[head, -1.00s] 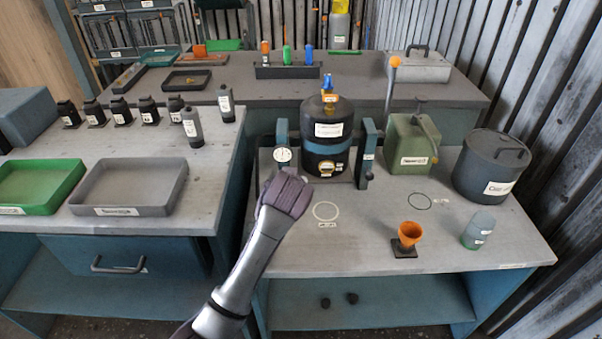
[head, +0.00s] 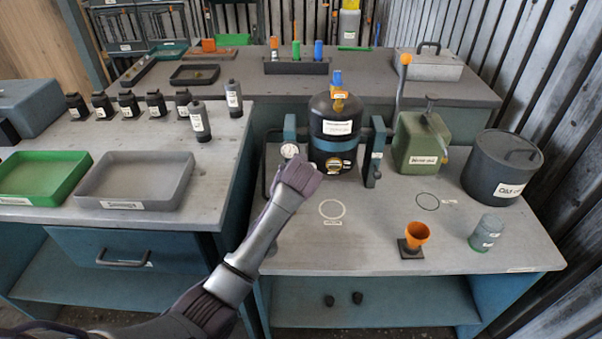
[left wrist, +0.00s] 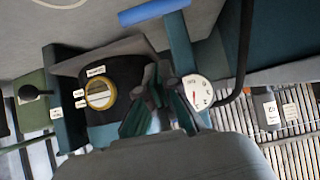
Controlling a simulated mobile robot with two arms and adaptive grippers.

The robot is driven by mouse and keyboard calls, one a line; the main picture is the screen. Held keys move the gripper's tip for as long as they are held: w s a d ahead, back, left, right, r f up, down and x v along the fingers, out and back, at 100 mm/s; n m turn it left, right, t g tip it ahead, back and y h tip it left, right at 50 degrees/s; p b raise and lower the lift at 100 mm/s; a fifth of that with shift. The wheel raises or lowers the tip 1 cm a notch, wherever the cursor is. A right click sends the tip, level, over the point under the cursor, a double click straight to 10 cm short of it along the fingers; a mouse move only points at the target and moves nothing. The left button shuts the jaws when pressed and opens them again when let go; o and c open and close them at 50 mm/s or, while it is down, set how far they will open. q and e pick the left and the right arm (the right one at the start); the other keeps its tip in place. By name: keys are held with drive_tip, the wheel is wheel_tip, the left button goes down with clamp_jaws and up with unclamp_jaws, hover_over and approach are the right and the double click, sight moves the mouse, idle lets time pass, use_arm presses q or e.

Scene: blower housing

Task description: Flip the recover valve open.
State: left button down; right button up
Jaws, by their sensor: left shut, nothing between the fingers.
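A black tank with a blue band (head: 334,146) stands between two blue posts on the right bench. A yellow-ringed round fitting (head: 337,166) sits low on its front. The left wrist view shows this fitting (left wrist: 100,92) with small labels beside it, too blurred to read surely. A yellow valve piece with a blue top (head: 338,85) stands on the tank's lid. I cannot tell which part is the recover valve. My left gripper (head: 300,172) is shut and empty, in front of the left post near the round gauge (head: 290,150). In the left wrist view its fingers (left wrist: 158,90) lie between fitting and gauge (left wrist: 197,92). My right gripper is out of view.
An orange funnel (head: 416,236) and a small grey-green jar (head: 487,233) are nearer the front. The bench around the painted circle (head: 332,208) is clear.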

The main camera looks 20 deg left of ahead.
use_arm(q)
drive_tip(key=f, duration=0.1)
drive_tip(key=s+f, duration=0.1)
drive_tip(key=f, duration=0.1)
drive_tip(key=shift+d+f+p, duration=0.15)
drive_tip(key=shift+f+p, duration=0.1)
drive_tip(key=shift+p, duration=0.1)
drive_tip(key=shift+s+f, duration=0.1)
drive_tip(key=shift+f, duration=0.05)
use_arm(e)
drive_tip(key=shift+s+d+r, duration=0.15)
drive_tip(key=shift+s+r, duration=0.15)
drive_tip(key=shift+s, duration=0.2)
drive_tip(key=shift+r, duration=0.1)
